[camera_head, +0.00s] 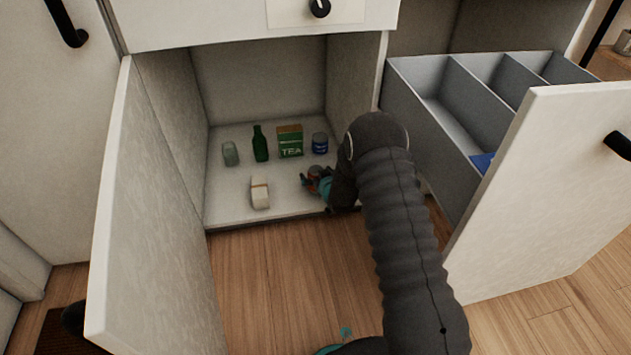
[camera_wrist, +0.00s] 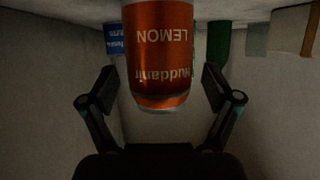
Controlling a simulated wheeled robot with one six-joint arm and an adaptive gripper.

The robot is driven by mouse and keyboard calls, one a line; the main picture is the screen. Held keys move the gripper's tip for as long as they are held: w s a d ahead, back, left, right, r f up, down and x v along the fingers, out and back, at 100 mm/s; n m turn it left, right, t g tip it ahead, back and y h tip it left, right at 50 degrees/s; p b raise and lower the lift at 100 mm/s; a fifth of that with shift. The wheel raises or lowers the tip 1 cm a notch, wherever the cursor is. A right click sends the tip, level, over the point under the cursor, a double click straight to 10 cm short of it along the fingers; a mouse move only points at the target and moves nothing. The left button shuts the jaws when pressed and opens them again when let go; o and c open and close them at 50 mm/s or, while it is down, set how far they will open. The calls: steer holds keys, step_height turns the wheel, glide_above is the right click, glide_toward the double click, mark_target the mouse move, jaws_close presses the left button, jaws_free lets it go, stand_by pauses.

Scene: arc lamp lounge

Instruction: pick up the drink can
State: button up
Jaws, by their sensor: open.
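The drink can (camera_wrist: 158,60) is orange with white lettering that reads "LEMON" upside down in the wrist view. It stands between the two open fingers of my gripper (camera_wrist: 157,92), with a gap showing on each side near the fingertips. In the head view my gripper (camera_head: 318,184) reaches into the open cabinet at the front right of its floor. There the can (camera_head: 314,172) is small and mostly hidden by my gripper and arm.
On the cabinet floor (camera_head: 230,205) stand a grey glass (camera_head: 230,153), a green bottle (camera_head: 260,144), a green tea box (camera_head: 290,141), a blue tin (camera_head: 320,143) and a pale carton (camera_head: 260,193). An open door (camera_head: 150,220) is at left, an open drawer (camera_head: 545,190) at right.

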steer(key=shift+c, duration=0.2)
steer(key=c, duration=1)
steer(key=shift+r, duration=0.1)
